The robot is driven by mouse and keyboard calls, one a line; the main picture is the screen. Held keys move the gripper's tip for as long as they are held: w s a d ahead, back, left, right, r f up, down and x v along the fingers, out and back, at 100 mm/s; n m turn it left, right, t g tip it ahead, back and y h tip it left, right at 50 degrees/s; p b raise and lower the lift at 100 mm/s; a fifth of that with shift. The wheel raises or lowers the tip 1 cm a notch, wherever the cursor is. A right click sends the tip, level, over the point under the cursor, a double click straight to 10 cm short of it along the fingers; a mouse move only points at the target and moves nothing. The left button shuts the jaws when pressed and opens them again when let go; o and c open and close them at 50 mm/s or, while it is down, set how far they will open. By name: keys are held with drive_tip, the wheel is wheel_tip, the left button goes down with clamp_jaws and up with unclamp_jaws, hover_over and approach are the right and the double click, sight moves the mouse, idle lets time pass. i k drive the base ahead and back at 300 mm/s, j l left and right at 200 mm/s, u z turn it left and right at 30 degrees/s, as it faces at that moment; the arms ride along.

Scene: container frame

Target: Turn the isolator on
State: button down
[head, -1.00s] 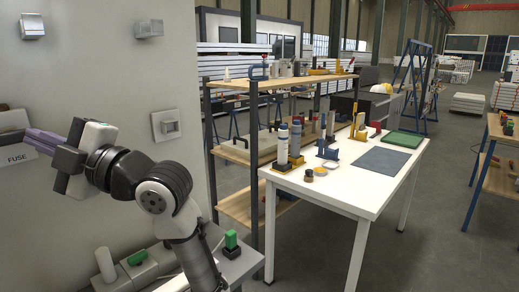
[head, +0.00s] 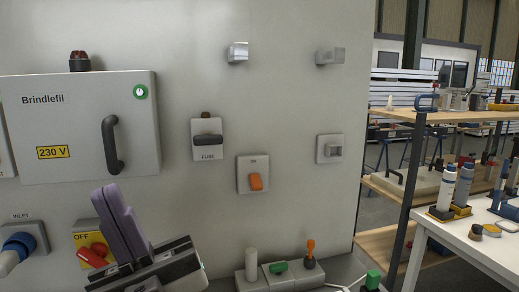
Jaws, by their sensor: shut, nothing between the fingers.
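A yellow plate marked OFF with a red handle, which looks like the isolator (head: 93,256), is on the grey panel at the lower left. Its red handle slants down to the left of my gripper, and its right part is hidden behind the fingers. My gripper (head: 108,192) has purple fingers shut together, with nothing between them. The fingers point up and left in front of the panel, overlapping the isolator plate in the picture. I cannot tell whether they touch it.
Above is a Brindlefil box (head: 80,125) with a dark handle. To the right are a FUSE unit (head: 207,140) and an orange switch (head: 256,182). A blue inlet plug (head: 20,245) sits at far left. Small controls (head: 278,269) stand below; a white table (head: 470,240) is right.

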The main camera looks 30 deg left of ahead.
sight(94, 256)
drive_tip(key=u, duration=1.85)
drive_tip(key=k+j+u, duration=0.35)
drive_tip(key=k, duration=0.05)
